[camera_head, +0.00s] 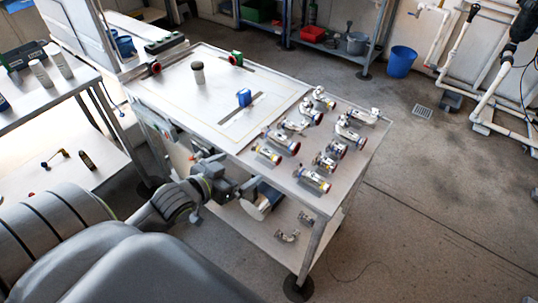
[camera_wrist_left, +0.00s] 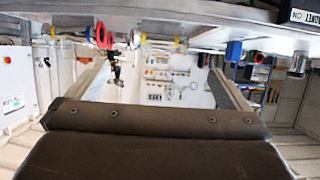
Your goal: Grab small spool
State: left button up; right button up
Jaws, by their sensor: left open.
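Several metal pipe spools with flanged ends lie on the right part of the table (camera_head: 230,128) in the head view. Short ones include a spool at the near left (camera_head: 267,154) and a spool at the near edge (camera_head: 312,179). I cannot tell which is the small spool. My left gripper (camera_head: 264,199) is open beside the table's near side, below the level of the top and apart from these spools. In the left wrist view its two jaws (camera_wrist_left: 160,78) stand wide apart with nothing between them. My right gripper is not seen.
A lower shelf holds more fittings (camera_head: 287,237). A side bench (camera_head: 50,92) is at left. Floor right of the table is clear.

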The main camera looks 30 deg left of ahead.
aim_at(264, 155)
pick_arm(q)
jog(key=x, duration=0.9)
jog(key=shift+w+d+f, duration=0.1)
jog(key=shift+w, duration=0.1)
jog(key=x, duration=0.4)
jog(key=shift+w+f+p, duration=0.3)
jog(key=shift+f+p, duration=0.05)
